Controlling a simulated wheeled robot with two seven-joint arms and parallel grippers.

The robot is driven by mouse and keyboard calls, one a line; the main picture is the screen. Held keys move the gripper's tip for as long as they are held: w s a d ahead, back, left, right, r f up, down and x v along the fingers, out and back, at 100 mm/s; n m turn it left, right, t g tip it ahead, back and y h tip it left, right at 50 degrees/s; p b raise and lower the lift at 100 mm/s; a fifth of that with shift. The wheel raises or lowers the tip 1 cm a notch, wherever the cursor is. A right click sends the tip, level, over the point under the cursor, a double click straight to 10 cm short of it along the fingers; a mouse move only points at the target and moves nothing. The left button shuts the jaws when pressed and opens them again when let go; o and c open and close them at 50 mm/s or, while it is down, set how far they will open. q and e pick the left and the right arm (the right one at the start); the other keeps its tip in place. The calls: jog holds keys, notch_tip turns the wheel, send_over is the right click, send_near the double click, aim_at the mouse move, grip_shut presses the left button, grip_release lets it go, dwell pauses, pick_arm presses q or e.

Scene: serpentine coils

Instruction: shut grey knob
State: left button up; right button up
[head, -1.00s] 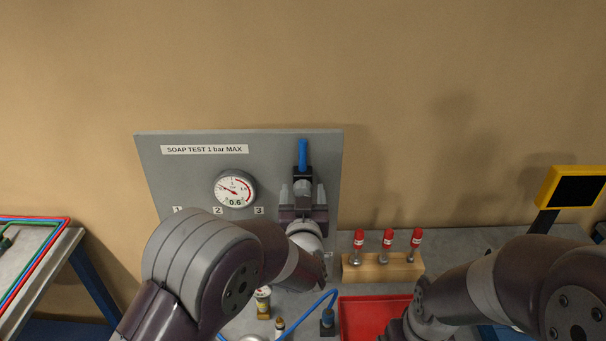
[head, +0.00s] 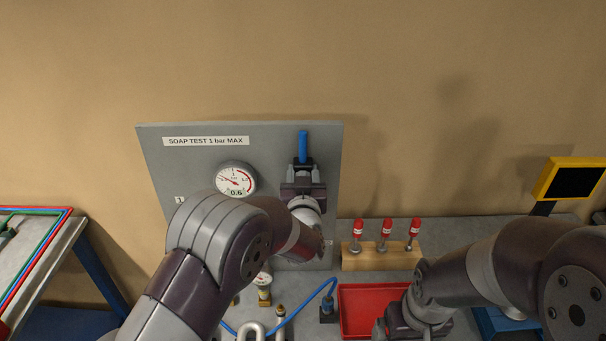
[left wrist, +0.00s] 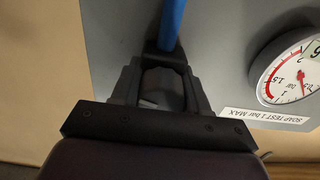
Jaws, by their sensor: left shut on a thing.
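The grey knob (left wrist: 162,88) is between the fingers of my left gripper in the left wrist view, mostly covered by them. It sits on the upright grey panel (head: 270,140), below a blue upright bar (head: 303,147) that also shows in the left wrist view (left wrist: 172,25). My left gripper (head: 303,168) is shut on the knob at the panel's right side. My right gripper (head: 398,325) is low by the red tray, its fingers hidden or out of frame.
A round gauge (head: 235,180) reading 0.6 is on the panel, left of my left gripper. A wooden block (head: 380,259) holds red-capped pieces. The red tray (head: 365,297) lies in front. A blue hose (head: 310,298) and fittings lie below my left arm.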

pick_arm(q)
jog(key=shift+r, duration=0.1)
pick_arm(e)
jog(key=shift+f, duration=0.1)
pick_arm(q)
jog(key=n+b, duration=0.4)
jog(key=b, duration=0.2)
jog(key=n+b, duration=0.3)
jog(key=b, duration=0.4)
jog(key=shift+a+f+n, duration=0.1)
jog(key=shift+f+n, duration=0.1)
jog(key=shift+n, duration=0.2)
jog(key=n+b, duration=0.8)
jog(key=b, duration=0.1)
jog(key=shift+r, duration=0.1)
pick_arm(e)
notch_tip(320, 180, down, 22)
jog(key=shift+d+r, duration=0.1)
notch_tip(320, 180, down, 2)
jog(key=shift+f+b, duration=0.2)
jog(key=shift+b, duration=1)
pick_arm(q)
jog(key=shift+n+b, duration=0.7)
jog(key=shift+n, duration=2.1)
pick_arm(e)
jog(key=shift+f, duration=0.75)
